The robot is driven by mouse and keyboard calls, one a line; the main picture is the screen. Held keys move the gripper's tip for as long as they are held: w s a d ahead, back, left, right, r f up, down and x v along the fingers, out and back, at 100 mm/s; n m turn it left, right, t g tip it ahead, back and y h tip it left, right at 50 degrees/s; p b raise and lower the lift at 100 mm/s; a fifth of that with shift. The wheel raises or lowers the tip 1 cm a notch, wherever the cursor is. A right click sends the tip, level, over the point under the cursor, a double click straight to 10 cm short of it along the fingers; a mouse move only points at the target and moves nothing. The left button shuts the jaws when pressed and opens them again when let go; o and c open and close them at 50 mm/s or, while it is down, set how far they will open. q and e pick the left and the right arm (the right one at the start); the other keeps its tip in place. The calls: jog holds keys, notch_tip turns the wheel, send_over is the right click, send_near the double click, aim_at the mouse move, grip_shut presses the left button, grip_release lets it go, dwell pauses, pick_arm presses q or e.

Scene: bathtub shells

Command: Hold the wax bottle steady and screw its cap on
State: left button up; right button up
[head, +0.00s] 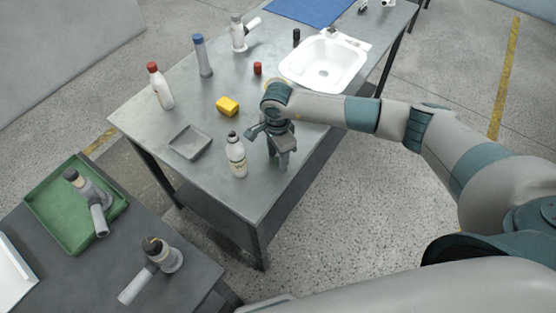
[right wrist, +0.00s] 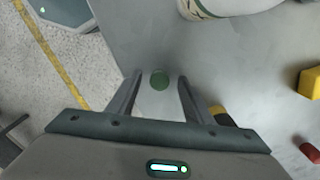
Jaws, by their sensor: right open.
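A white bottle with a printed label and a dark top (head: 236,158) stands upright near the front edge of the grey table. I take it for the wax bottle; whether its top is a cap or an open neck is too small to tell. Part of it also shows at the top of the right wrist view (right wrist: 225,6). My right gripper (head: 282,160) points down just right of the bottle, open and apart from it. A round green piece (right wrist: 159,79), perhaps the cap, shows between its fingers; I cannot tell if they touch it. My left gripper is out of view.
On the table (head: 150,124) are a grey tray (head: 190,142), yellow block (head: 228,106), red cap (head: 257,69), red-capped bottle (head: 160,88), blue-capped bottle (head: 203,58) and white basin (head: 323,64). A green tray (head: 65,222) lies on the nearer left table.

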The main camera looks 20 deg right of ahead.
jog(key=c, duration=1.1)
jog(key=shift+r, duration=0.1)
jog(key=shift+r+b, duration=0.45)
jog(key=r, duration=0.1)
jog(key=r+b, duration=0.2)
jog(key=shift+s+d, duration=0.2)
jog(key=shift+d, duration=0.1)
pick_arm(q)
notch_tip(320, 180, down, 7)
jog(key=b, duration=0.4)
pick_arm(e)
jog(key=s+d+r, duration=0.7)
jog(key=d, duration=0.1)
jog(key=shift+s, duration=0.3)
